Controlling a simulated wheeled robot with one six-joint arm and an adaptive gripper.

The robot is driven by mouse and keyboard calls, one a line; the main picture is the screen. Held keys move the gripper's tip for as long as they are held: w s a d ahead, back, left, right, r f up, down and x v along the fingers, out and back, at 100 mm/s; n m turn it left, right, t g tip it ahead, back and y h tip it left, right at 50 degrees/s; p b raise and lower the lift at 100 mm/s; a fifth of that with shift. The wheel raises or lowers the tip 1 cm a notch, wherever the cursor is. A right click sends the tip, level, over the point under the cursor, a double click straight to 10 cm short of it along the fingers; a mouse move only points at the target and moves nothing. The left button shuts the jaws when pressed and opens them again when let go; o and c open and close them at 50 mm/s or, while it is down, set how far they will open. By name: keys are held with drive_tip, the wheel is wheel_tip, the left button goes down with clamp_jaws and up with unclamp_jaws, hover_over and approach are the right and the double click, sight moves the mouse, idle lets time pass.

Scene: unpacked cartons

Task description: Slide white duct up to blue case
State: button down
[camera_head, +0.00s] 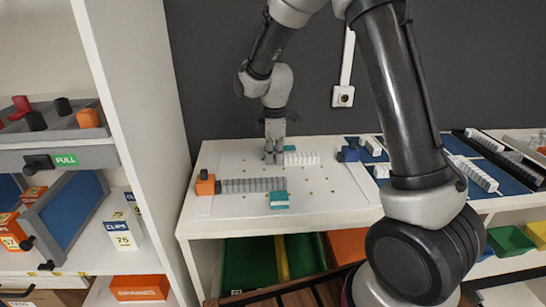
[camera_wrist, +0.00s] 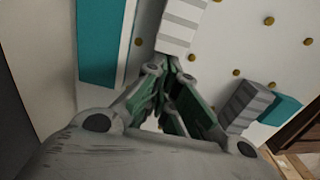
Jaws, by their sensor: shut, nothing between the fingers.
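The white duct (camera_head: 303,158) is a short ribbed strip lying on the white board. The blue case (camera_head: 350,154) stands to its right, with a gap between them. My gripper (camera_head: 274,158) is shut and empty, pointing down at the duct's left end. In the wrist view the fingertips (camera_wrist: 172,66) are at the near end of the white duct (camera_wrist: 182,26); I cannot tell whether they touch it. The blue case is not recognisable in the wrist view.
A teal strip (camera_wrist: 101,45) lies beside the white duct. Nearer the front, a grey duct (camera_head: 253,185) runs between an orange case (camera_head: 207,186) and a teal case (camera_head: 279,201). Small brass studs dot the board. A white shelf unit (camera_head: 125,95) stands left.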

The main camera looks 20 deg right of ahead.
sight(294, 156)
drive_tip(key=d, duration=0.3)
drive_tip(key=s+d, duration=0.1)
drive_tip(key=d, duration=0.2)
drive_tip(key=shift+s+d, duration=0.1)
drive_tip(key=shift+d, duration=0.05)
drive_tip(key=a, duration=0.2)
drive_tip(key=w+a, duration=0.1)
drive_tip(key=a, duration=0.1)
drive_tip(key=shift+a+r, duration=0.15)
wheel_tip(294, 156, up, 10)
drive_tip(key=s+d+r+m+t, duration=0.1)
drive_tip(key=s+d+r+m, duration=0.2)
drive_tip(key=s, duration=0.6)
drive_tip(key=s+d+r+m+t, duration=0.1)
drive_tip(key=s+d+r+m, duration=0.2)
drive_tip(key=s+m, duration=0.4)
drive_tip(key=s+d+r+m+t, duration=0.2)
drive_tip(key=s+d+m, duration=0.3)
drive_tip(key=s, duration=0.6)
drive_tip(key=shift+s+d+r+m, duration=0.2)
drive_tip(key=shift+s+r+m, duration=0.15)
drive_tip(key=shift+r+m, duration=0.1)
